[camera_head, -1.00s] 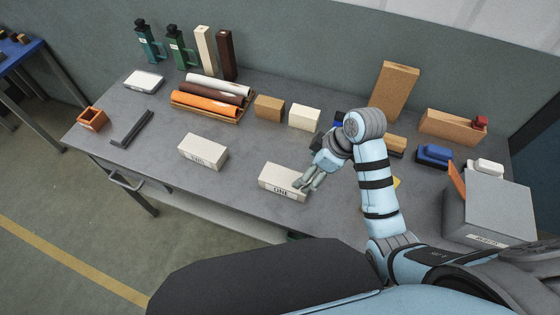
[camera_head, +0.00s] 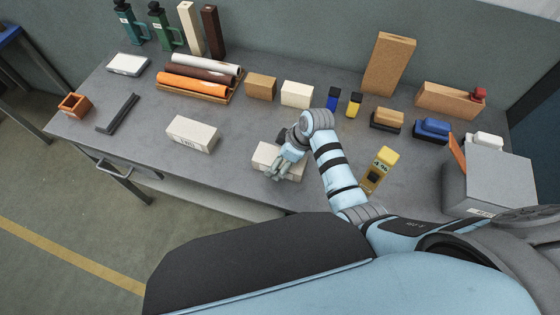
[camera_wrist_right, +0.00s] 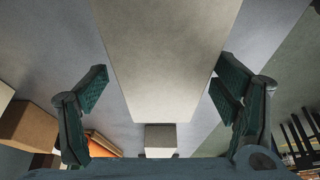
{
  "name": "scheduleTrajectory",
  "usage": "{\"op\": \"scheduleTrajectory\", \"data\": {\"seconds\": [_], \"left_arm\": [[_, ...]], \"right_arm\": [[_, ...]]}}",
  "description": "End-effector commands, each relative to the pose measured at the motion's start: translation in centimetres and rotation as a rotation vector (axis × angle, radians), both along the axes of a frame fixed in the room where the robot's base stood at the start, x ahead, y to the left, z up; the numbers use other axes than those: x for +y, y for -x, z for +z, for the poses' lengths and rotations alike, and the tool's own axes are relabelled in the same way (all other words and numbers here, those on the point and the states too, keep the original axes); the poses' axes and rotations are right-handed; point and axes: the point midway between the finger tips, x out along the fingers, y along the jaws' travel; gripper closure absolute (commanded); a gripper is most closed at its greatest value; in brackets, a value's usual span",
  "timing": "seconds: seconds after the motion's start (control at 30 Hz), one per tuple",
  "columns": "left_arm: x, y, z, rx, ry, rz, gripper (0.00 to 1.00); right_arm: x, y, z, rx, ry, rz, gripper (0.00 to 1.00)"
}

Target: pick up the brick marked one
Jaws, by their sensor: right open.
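The pale brick marked one (camera_head: 264,152) lies near the front edge of the table (camera_head: 235,185). Its label, legible earlier, is now hidden behind my right gripper (camera_head: 279,171), which is over the brick's front right part. In the right wrist view the pale brick (camera_wrist_right: 165,45) fills the upper middle. My right gripper (camera_wrist_right: 160,86) is open, one finger at each side of the brick. The right finger looks very close to the brick's edge; I cannot tell whether it touches. The left finger stands apart from it. My left gripper is not in view.
A similar brick marked two (camera_head: 193,134) lies to the left. A cream block (camera_head: 297,94) and a tan block (camera_head: 260,87) stand behind. A grey box (camera_head: 490,180) is at the right edge.

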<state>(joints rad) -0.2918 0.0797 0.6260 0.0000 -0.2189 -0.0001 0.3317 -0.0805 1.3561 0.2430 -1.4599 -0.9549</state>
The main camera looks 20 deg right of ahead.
Motion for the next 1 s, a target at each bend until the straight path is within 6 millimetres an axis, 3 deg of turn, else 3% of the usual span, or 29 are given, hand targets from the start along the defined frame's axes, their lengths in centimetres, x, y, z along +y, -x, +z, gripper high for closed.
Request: {"op": "scheduleTrajectory", "data": {"seconds": [0.1, 0.5, 0.83, 1.0], "left_arm": [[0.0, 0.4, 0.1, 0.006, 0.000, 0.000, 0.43], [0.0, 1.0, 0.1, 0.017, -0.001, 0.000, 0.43], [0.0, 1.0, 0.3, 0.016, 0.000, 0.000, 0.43], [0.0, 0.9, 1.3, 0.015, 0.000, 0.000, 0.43]], "right_arm": [[0.0, 0.0, 0.1, 0.000, 0.000, 0.000, 0.22], [0.0, 0.0, 0.2, 0.000, 0.000, -0.001, 0.84], [0.0, -0.1, 0.9, -0.002, 0.000, -0.001, 0.85], [0.0, -0.2, 4.3, -0.006, -0.001, -0.001, 0.85]]}}
